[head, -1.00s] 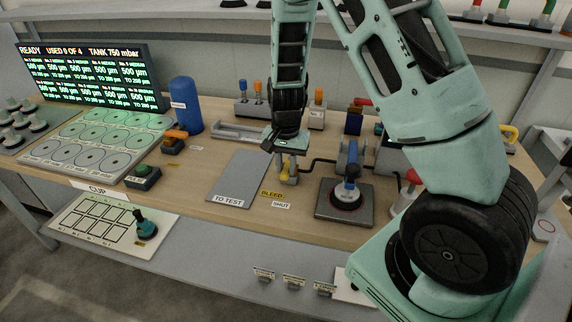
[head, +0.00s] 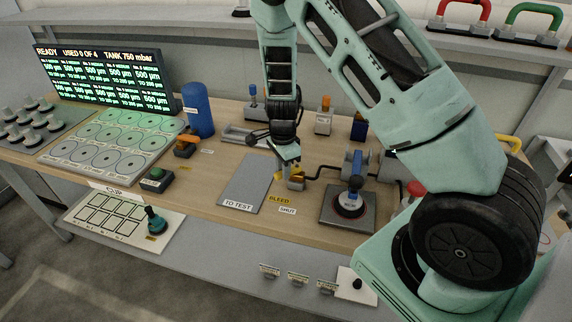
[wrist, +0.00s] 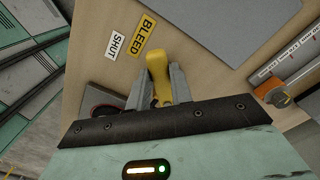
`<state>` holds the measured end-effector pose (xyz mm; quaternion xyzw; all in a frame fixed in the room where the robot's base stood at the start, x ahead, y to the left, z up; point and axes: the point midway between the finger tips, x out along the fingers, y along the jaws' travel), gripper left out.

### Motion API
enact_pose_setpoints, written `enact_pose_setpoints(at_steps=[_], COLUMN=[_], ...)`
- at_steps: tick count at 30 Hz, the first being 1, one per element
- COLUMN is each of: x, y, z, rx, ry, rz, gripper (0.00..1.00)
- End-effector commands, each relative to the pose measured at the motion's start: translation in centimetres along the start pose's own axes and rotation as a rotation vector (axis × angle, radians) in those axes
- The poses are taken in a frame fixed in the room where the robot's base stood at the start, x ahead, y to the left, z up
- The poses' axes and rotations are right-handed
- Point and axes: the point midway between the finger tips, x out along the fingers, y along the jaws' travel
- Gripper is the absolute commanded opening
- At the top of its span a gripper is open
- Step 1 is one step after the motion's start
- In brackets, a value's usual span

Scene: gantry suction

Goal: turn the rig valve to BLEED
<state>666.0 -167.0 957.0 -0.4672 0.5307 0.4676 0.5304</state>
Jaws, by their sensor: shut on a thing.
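The rig valve's yellow handle (wrist: 158,68) stands between my gripper's (wrist: 160,82) two grey fingers in the wrist view, and the fingers are shut on it. Its rounded end sticks out past the fingertips, near the yellow BLEED label (wrist: 141,37). The white SHUT label (wrist: 115,45) lies beside BLEED, on its left. In the head view, my gripper (head: 288,166) is low over the bench behind the BLEED label (head: 280,199) and the SHUT label (head: 288,210). The valve is partly hidden there by the gripper. The valve's exact setting is hard to read.
A grey TO TEST plate (head: 247,183) lies left of the valve. A dark-based rig with a blue-topped upright (head: 354,190) stands to the right, with a black pipe (head: 325,168) between. A blue cylinder (head: 198,110) and lit display (head: 105,78) stand further left.

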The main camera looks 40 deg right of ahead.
Motion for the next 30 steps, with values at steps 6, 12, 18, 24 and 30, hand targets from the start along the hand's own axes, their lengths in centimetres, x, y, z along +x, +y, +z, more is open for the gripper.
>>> enact_pose_setpoints(at_steps=[6, 12, 18, 24, 30], x=[-0.4, -0.3, -0.3, -0.2, -0.2], y=[-1.0, -1.9, -2.5, -3.0, -3.3], z=[-0.1, -0.4, -0.8, -1.1, -1.3], rx=[0.205, 0.391, 0.558, 0.682, 0.758], ry=[0.001, 0.001, 0.001, 0.001, 0.0], rz=[0.0, -0.001, -0.001, -0.002, -0.003], gripper=[0.0, 0.0, 0.0, 0.0, 0.0])
